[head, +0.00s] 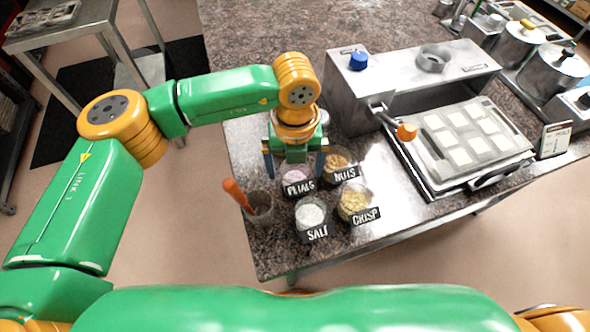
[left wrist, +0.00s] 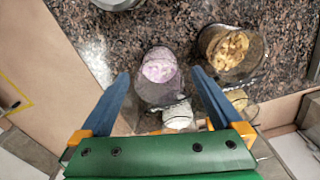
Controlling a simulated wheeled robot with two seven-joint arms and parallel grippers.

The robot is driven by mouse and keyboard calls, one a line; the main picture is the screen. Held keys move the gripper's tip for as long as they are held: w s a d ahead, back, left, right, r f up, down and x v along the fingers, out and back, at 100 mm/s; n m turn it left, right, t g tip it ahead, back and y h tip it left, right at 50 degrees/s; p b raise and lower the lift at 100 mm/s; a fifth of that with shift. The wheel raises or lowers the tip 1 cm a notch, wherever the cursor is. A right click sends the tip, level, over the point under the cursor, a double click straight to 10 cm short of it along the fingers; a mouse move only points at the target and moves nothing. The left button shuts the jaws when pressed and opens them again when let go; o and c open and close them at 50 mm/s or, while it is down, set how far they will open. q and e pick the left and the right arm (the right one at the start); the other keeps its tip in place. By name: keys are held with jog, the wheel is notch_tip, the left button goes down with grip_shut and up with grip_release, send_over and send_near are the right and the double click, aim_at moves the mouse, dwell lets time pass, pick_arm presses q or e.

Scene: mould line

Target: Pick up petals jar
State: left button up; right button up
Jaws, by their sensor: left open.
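The petals jar (head: 295,176) is a small clear jar of pale pink petals with a black PETALS label, upright on the speckled counter. In the left wrist view the petals jar (left wrist: 159,72) shows between the fingertips. My left gripper (head: 294,170) points down over the jar, open, with one blue finger on each side. The left wrist view shows the gripper (left wrist: 160,74) empty; I cannot tell whether a finger touches the glass. The gripper hides part of the jar's top in the head view. My right gripper is out of view.
The nuts jar (head: 337,164) stands close on the right, with the salt jar (head: 310,214) and crisp jar (head: 355,203) in front. A cup with an orange-handled tool (head: 237,195) is at the left, near the counter edge. A metal moulding machine (head: 415,85) stands behind right.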

aim_at(295, 177)
pick_arm(q)
jog(key=f, duration=0.2)
jog(key=shift+s+f+p, duration=0.3)
jog(key=shift+f+p, duration=0.05)
jog(key=shift+p, duration=0.05)
jog(key=shift+w+f, duration=0.1)
jog(key=shift+f, duration=0.25)
jog(key=shift+w+f, duration=0.1)
jog(key=shift+w, duration=0.05)
jog(key=c, duration=1.5)
